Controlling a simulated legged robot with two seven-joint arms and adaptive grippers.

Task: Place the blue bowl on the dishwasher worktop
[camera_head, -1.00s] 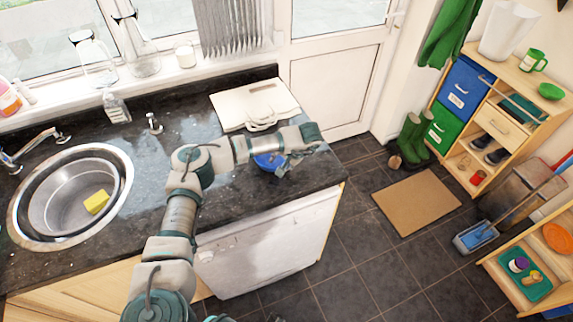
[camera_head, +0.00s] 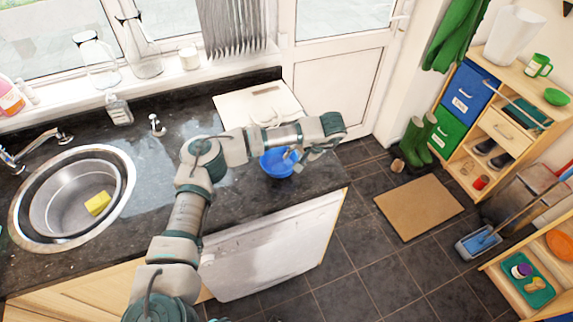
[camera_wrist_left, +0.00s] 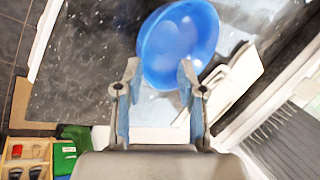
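The blue bowl (camera_head: 274,165) sits upright on the dark granite worktop (camera_head: 240,196) above the white dishwasher front (camera_head: 268,250), near the worktop's right end. My left gripper (camera_head: 293,156) is at the bowl's right side, reaching over from the arm that crosses behind it. In the left wrist view the bowl (camera_wrist_left: 178,40) lies ahead of the fingers, its near edge around the gap between the fingertips (camera_wrist_left: 158,72). The fingers stand apart; neither clearly presses on the bowl. My right gripper is not in view.
A cream board-like item (camera_head: 257,104) lies behind the arm by the window wall. The round sink (camera_head: 72,198) with a yellow sponge (camera_head: 97,203) is at the left. The worktop between sink and bowl is clear. The worktop edge drops to a tiled floor.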

